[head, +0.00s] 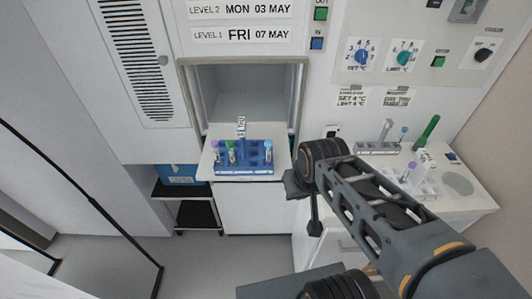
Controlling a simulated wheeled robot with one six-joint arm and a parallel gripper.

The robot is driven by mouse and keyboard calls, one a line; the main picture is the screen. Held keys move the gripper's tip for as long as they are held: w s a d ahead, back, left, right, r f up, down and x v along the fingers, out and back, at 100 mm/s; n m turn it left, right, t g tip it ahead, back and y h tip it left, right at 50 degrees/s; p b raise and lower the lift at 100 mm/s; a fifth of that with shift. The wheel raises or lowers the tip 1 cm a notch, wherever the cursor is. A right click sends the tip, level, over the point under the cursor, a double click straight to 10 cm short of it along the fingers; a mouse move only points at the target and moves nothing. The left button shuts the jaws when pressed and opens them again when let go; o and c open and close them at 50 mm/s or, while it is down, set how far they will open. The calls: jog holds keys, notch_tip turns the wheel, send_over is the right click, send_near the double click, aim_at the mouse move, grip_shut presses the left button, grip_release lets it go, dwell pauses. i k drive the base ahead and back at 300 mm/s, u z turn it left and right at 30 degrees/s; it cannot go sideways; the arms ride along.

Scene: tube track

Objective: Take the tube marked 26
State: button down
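A blue rack (243,170) stands on the white shelf in front of an open hatch. It holds several tubes: a purple-capped tube (216,150), a green-capped tube (231,154) and a blue-capped tube (267,152). A taller pale tube with dark marks (241,127) stands at the back of the rack. The markings are too small to read, so I cannot tell which tube is 26. My arm reaches in from the lower right. What looks like my gripper (314,226) points down, right of the rack and apart from it; its fingers are not clear.
The open hatch (250,88) is behind the rack. On the right counter (462,205) are a white rack (425,186) with tubes, a green tube (427,131) and a metal holder (376,148). A dark cart (197,214) with a blue box (181,174) stands lower left. Floor is clear there.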

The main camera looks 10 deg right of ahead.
aim_at(231, 144)
jog(key=z, duration=0.85)
jog(key=k, duration=0.55)
jog(key=u, duration=1.25)
jog(key=i, duration=0.45)
jog(key=z, duration=0.2)
